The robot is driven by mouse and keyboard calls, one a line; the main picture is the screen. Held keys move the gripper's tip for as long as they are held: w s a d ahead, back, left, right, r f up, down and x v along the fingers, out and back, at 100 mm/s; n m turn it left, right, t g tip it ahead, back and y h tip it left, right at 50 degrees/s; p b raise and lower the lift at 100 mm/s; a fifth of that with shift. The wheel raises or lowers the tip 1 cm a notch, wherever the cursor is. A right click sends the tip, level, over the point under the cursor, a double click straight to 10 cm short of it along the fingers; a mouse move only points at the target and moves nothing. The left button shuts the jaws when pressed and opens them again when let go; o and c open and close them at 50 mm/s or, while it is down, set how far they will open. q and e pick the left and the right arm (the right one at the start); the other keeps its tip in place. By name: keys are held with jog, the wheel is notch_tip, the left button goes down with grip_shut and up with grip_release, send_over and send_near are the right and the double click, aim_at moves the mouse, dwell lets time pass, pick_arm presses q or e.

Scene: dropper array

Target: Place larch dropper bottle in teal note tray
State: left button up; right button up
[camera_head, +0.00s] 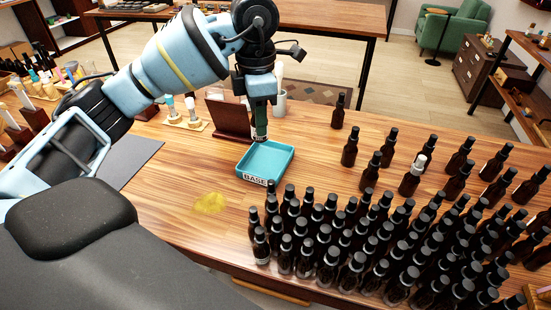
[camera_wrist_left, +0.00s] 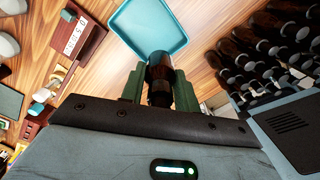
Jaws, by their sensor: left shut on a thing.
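The teal tray (camera_head: 267,161) sits on the wooden table, empty, with a label reading "BASE" on its front. My left gripper (camera_head: 260,112) points down just behind and over the tray's back edge. It is shut on a dark brown dropper bottle (camera_head: 260,132), which hangs upright; its label is not readable. In the left wrist view the bottle (camera_wrist_left: 160,74) is between the two green fingers (camera_wrist_left: 158,82), and the teal tray (camera_wrist_left: 150,22) lies beyond it. Whether the bottle's base touches the tray is unclear. My right gripper is out of view.
Several dark bottles (camera_head: 345,235) stand packed to the right and front of the tray, with others scattered at the right. A brown sign stand (camera_head: 230,120) is behind left. A yellow patch (camera_head: 210,203) lies on the table.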

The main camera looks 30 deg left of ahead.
aim_at(258, 141)
pick_arm(q)
jog(key=shift+s+f, duration=0.15)
jog(key=shift+f, duration=0.05)
notch_tip(258, 141, down, 5)
jog(key=shift+f+b, duration=0.1)
jog(key=shift+b, duration=0.2)
jog(key=shift+f, duration=0.25)
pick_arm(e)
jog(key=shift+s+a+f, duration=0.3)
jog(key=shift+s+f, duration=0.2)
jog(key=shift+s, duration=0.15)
pick_arm(q)
jog(key=shift+f, duration=0.25)
notch_tip(258, 141, down, 3)
jog(key=shift+f, duration=0.15)
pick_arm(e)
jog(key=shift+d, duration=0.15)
